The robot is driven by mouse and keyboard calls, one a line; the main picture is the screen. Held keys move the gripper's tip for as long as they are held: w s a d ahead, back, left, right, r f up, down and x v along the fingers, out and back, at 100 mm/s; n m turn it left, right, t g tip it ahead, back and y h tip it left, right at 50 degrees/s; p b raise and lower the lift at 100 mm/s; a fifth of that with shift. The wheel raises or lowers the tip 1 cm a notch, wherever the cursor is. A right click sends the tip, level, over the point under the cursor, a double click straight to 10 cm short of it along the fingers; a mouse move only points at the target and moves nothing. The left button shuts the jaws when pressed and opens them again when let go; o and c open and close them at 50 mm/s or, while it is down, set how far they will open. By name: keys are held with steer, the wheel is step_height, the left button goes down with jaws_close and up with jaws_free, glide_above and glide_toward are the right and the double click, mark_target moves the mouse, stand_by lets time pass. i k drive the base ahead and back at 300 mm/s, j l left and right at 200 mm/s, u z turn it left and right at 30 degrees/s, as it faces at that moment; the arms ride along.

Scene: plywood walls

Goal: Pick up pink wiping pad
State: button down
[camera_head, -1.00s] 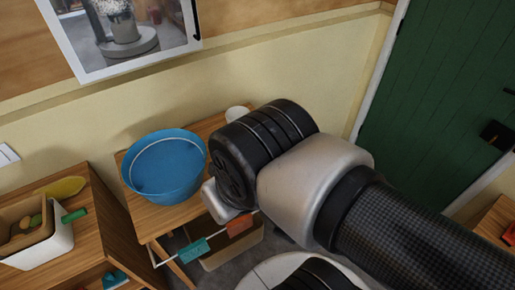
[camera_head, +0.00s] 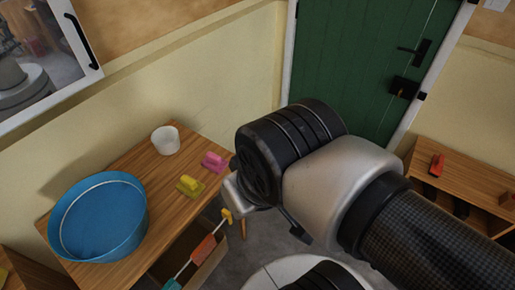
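The pink wiping pad (camera_head: 214,161) lies on the wooden table (camera_head: 150,215) near its right end. A yellow pad (camera_head: 190,186) lies close to it, a little nearer to me. My arm crosses the right half of the view. The arm's dark and silver links stand just to the right of the pink pad in the picture. My gripper's fingers are not clearly seen, so whether it is open or shut does not show.
A blue tub (camera_head: 98,218) and a white cup (camera_head: 166,140) stand on the same table. A rail with hanging coloured items (camera_head: 203,249) runs along the table's front. A shelf with a red item (camera_head: 437,165) stands at the right by the green door (camera_head: 365,60).

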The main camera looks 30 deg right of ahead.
mark_target(214, 162)
steer(key=z, duration=0.3)
steer(key=i+l+u, duration=0.6)
steer(key=l+u, duration=0.15)
steer(key=l, duration=0.15)
steer(key=i+l+u, duration=0.25)
steer(key=k+l, duration=0.1)
